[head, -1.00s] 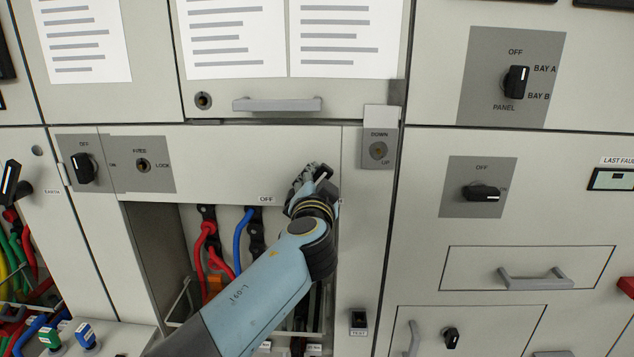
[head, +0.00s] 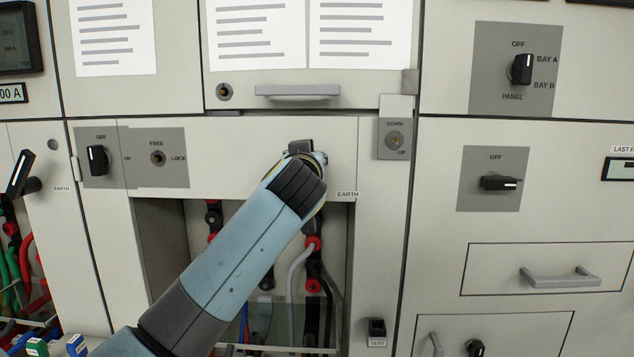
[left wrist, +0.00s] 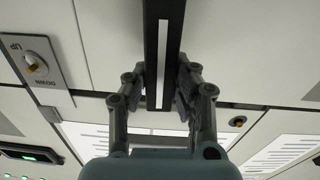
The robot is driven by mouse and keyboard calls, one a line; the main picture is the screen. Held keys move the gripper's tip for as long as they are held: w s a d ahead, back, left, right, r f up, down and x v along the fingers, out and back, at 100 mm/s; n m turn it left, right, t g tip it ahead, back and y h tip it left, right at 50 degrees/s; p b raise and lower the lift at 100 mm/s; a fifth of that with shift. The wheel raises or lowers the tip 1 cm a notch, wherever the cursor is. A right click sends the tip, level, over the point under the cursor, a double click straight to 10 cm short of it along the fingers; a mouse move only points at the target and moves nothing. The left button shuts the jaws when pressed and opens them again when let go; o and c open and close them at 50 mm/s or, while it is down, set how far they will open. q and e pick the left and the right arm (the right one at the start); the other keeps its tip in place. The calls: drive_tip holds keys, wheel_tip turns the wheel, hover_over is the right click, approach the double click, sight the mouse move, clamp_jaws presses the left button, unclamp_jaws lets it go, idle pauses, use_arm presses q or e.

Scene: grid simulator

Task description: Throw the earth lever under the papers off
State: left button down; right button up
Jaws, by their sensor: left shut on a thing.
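The earth lever is a black bar with a white stripe (left wrist: 165,50) in the left wrist view. My left gripper (left wrist: 160,85) is shut on it, one finger on each side. In the head view the left gripper (head: 303,158) is at the panel below the papers, and only a dark end of the lever (head: 299,146) shows above it. The EARTH label (head: 348,194) is visible to the lower right of the gripper. My arm hides the panel to the lower left, including the OFF mark. The papers (head: 359,35) hang above. My right gripper is not in view.
A grey handle (head: 297,91) is above the gripper. A DOWN/UP key switch (head: 394,140) is at right, and a FREE/LOCK key switch (head: 158,158) at left. Below is an open-looking bay with cables (head: 298,262). Another EARTH lever (head: 20,173) stands at far left.

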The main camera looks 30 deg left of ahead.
use_arm(q)
drive_tip(key=shift+s+a+f+n+b, duration=0.35)
drive_tip(key=shift+a+n+b, duration=0.25)
drive_tip(key=shift+n+b, duration=0.6)
drive_tip(key=shift+s+a+f+n+b, duration=0.35)
drive_tip(key=shift+a+n+b, duration=0.3)
drive_tip(key=shift+n+b, duration=0.55)
drive_tip(key=shift+s+a+f+n+b, duration=0.35)
drive_tip(key=shift+a+n+b, duration=0.25)
drive_tip(key=shift+n+b, duration=0.6)
drive_tip(key=shift+s, duration=0.1)
drive_tip(key=c, duration=1)
unclamp_jaws()
drive_tip(key=shift+r, duration=0.1)
drive_tip(key=shift+c, duration=0.2)
drive_tip(key=shift+s, duration=0.1)
drive_tip(key=v, duration=1.2)
